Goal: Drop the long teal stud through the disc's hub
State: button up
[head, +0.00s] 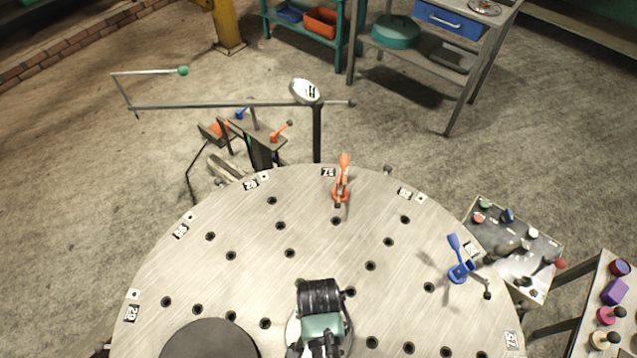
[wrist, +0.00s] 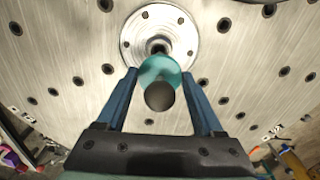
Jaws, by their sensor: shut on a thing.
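The disc (head: 200,285) is a large round metal plate with many small dark holes, and it fills the back of the wrist view (wrist: 70,60). Its hub (wrist: 185,28) is a pale bolted ring with a dark central bore; in the head view my arm covers most of it. My gripper (wrist: 160,78) has its two blue fingers shut on the teal stud (wrist: 158,70). The stud shows nearly end-on, with a round teal part and a dark end towards the camera. It overlaps the lower part of the hub, near the bore. I cannot tell whether its far tip is in the bore.
An orange clamp (head: 341,188) stands at the disc's far edge and a blue clamp (head: 458,265) at its right. A dark round pad (head: 208,345) lies at the front left. A tray of small parts (head: 515,255) is beyond the right edge.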

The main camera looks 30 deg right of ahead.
jog(key=shift+f+b, duration=2.75)
jog(key=shift+f, duration=1.5)
dwell(1.5)
jog(key=shift+f, duration=0.15)
dwell(0.7)
jog(key=shift+w, duration=0.3)
dwell(1.1)
